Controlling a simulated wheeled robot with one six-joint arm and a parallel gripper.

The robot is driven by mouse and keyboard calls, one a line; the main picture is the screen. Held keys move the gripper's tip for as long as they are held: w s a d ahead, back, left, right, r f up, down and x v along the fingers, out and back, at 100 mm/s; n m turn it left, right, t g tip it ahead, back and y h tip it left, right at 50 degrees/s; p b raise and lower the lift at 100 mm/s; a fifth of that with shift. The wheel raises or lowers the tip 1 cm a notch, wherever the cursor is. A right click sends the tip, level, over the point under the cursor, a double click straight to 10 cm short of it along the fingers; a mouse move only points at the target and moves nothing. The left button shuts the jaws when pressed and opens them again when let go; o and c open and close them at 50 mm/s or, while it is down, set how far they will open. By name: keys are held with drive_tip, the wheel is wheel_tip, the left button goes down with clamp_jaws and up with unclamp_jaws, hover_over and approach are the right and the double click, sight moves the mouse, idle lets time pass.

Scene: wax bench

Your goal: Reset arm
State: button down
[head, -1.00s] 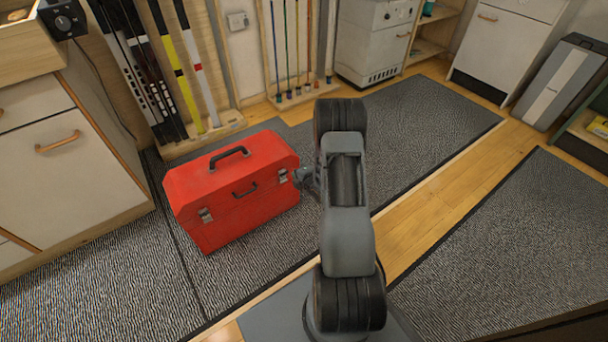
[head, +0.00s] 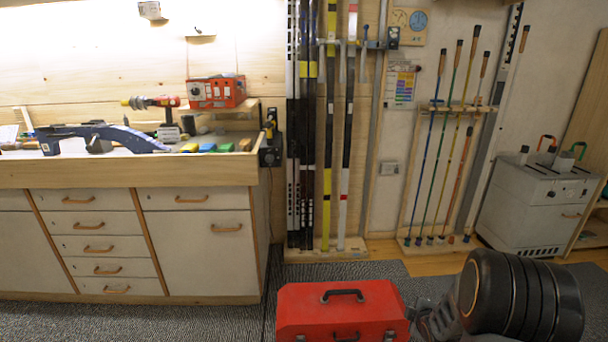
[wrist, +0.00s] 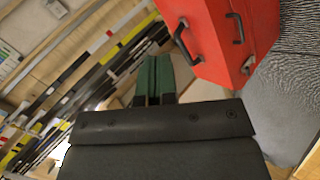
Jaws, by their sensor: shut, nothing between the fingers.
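My gripper (wrist: 154,80) shows in the wrist view as two green fingers side by side, shut with nothing between them. In the head view my arm (head: 515,295) is at the lower right, and the gripper end cannot be made out clearly there. A red toolbox (head: 340,308) with black handles stands on the floor mat just left of my arm. In the wrist view the red toolbox (wrist: 214,38) is to the right of the fingers, with its handle and latch in view. The fingers look apart from it.
A workbench (head: 130,175) with drawers, a blue ski vise (head: 105,137) and a red box (head: 216,92) fills the left. Skis (head: 330,120) and poles (head: 455,140) stand in wall racks behind. A grey cabinet (head: 535,205) is at the right. Patterned mat (head: 180,318) covers the floor before the bench.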

drive_tip(key=s+a+r+m+g+p, duration=0.1)
drive_tip(key=s+a+r+m+p, duration=0.15)
drive_tip(key=r, duration=0.45)
drive_tip(key=s+a+r+m+g+p, duration=0.15)
drive_tip(key=r+p, duration=0.25)
drive_tip(key=r, duration=0.4)
drive_tip(key=s+a+r+m+p, duration=0.1)
drive_tip(key=a+r+m+p, duration=0.15)
drive_tip(key=r, duration=0.45)
drive_tip(key=s+a+r+m+g+p, duration=0.1)
drive_tip(key=s+a+r+m+p, duration=0.2)
drive_tip(key=s+r, duration=0.4)
drive_tip(key=s+a+r+m+g+y+p, duration=0.1)
drive_tip(key=s+a+r+m+g+p, duration=0.1)
drive_tip(key=s+a+r+p, duration=0.4)
wheel_tip(320, 180, up, 4)
drive_tip(key=shift+s+a+f+m+y+p, duration=0.15)
drive_tip(key=shift+s+a+m+y+p, duration=0.25)
drive_tip(key=shift+m, duration=0.35)
